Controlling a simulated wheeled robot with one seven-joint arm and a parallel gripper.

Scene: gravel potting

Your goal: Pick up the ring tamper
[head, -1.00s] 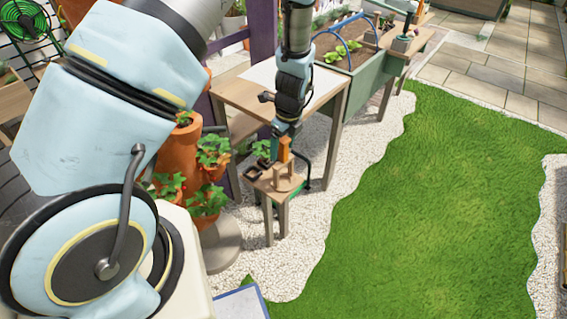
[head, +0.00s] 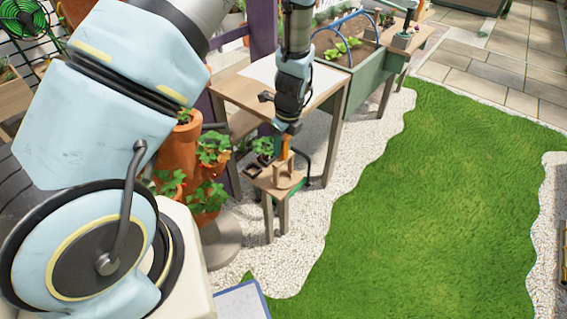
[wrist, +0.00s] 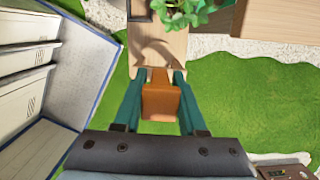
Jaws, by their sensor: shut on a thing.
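The ring tamper has an orange grip and a pale wooden lower part (head: 284,178). It is at the top of a small wooden stool (head: 258,183) in the head view. My gripper (head: 286,146) reaches down from above and is shut on the orange grip. In the wrist view, the orange grip (wrist: 160,103) sits between the green fingers of my gripper (wrist: 160,80). I cannot tell whether the tamper touches the stool.
A potted green plant (head: 264,147) and small dark pots stand close beside the tamper. A wooden table (head: 237,92) stands behind. Terracotta planters (head: 178,150) are at left. Open lawn (head: 430,210) lies right. A white, blue-edged panel (wrist: 75,85) is left in the wrist view.

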